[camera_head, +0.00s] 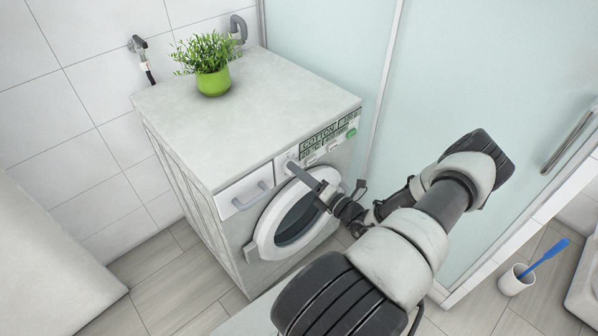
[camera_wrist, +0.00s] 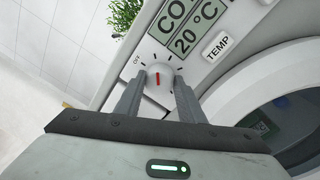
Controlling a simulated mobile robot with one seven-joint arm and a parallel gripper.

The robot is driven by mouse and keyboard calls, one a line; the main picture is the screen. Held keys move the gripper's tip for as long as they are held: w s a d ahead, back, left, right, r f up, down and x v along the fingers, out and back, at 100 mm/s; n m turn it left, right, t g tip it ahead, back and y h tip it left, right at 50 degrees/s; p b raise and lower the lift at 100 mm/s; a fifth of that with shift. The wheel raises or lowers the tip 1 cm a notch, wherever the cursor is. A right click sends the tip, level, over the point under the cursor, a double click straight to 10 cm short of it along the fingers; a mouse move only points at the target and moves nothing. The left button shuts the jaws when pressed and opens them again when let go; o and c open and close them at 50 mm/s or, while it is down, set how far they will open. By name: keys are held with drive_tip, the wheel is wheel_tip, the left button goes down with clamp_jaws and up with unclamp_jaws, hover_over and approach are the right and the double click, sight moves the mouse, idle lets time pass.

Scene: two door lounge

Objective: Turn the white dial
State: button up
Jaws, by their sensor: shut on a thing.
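The white dial (camera_wrist: 159,75) with a red pointer mark sits on the washing machine's front panel, next to an "OFF" label and tick marks. In the wrist view my gripper (camera_wrist: 157,88) has its two fingers on either side of the dial, shut on it. The red mark runs roughly up and down in that view. In the head view my gripper (camera_head: 303,174) reaches the panel from the right, and its fingers hide most of the dial. The washing machine (camera_head: 173,165) is white with a round door below the panel.
A green potted plant (camera_head: 212,81) stands on top of the machine. The round door (camera_head: 265,240) is just below my gripper. A glass partition (camera_head: 330,50) stands behind and to the right. A white cup with a blue brush (camera_head: 517,280) is on the floor at right.

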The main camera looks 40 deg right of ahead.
drive_tip(key=m, duration=0.5)
drive_tip(key=shift+a+f+m+h, duration=0.1)
drive_tip(key=shift+m+h, duration=0.2)
drive_tip(key=shift+m, duration=0.1)
idle(0.3)
drive_tip(key=o, duration=1)
drive_tip(key=shift+o, duration=0.2)
drive_tip(key=shift+s, duration=0.15)
drive_tip(key=s+d+f, duration=0.1)
drive_tip(key=s, duration=1.6)
drive_tip(key=shift+d+f, duration=0.15)
drive_tip(key=shift+d, duration=0.15)
